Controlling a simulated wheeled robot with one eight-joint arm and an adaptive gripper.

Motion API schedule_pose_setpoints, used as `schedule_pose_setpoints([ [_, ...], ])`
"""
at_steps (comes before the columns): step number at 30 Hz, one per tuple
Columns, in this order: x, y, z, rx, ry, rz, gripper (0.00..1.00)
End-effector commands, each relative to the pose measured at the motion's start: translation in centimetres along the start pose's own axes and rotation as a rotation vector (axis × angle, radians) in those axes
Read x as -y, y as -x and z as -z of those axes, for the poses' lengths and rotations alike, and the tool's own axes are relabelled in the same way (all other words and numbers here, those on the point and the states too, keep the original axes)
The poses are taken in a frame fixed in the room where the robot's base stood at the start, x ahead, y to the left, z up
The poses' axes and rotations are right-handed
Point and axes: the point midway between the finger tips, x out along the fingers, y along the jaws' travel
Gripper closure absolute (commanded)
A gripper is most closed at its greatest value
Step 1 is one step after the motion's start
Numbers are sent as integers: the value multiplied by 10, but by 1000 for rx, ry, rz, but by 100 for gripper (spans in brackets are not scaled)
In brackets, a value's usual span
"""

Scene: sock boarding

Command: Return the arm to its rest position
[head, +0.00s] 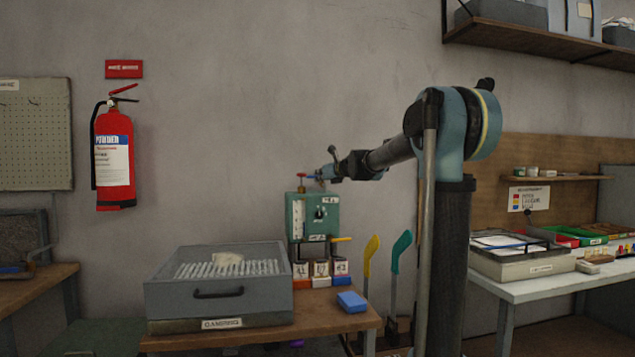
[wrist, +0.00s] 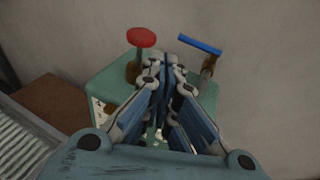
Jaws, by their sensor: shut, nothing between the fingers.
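My arm reaches left from its column in the head view. My gripper (head: 317,175) is at the top of a green box-shaped machine (head: 325,215) on the wooden table. In the wrist view my gripper (wrist: 165,65) is shut, its fingers together with nothing between them. It points at the machine's green top (wrist: 105,80). A red round knob (wrist: 141,37) stands left of the fingertips and a blue-handled lever (wrist: 200,44) right of them. I cannot tell whether the fingers touch the machine.
A grey drawer unit (head: 215,303) with a ribbed top stands left of the machine on the wooden table (head: 262,332). Small labelled containers (head: 320,270) and a blue block (head: 352,301) sit nearby. A fire extinguisher (head: 114,160) hangs on the wall. A white workbench (head: 530,289) stands at right.

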Motion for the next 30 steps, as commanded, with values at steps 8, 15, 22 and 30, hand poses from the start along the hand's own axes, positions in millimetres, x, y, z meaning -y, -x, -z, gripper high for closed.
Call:
schedule_pose_setpoints([
  [8,-7,17,3,-7,26,-4,100],
  [15,-31,69,51,-104,363,-68,100],
  [22,-61,142,131,-241,828,-199,100],
  [30,-88,232,238,-391,1328,-423,100],
])
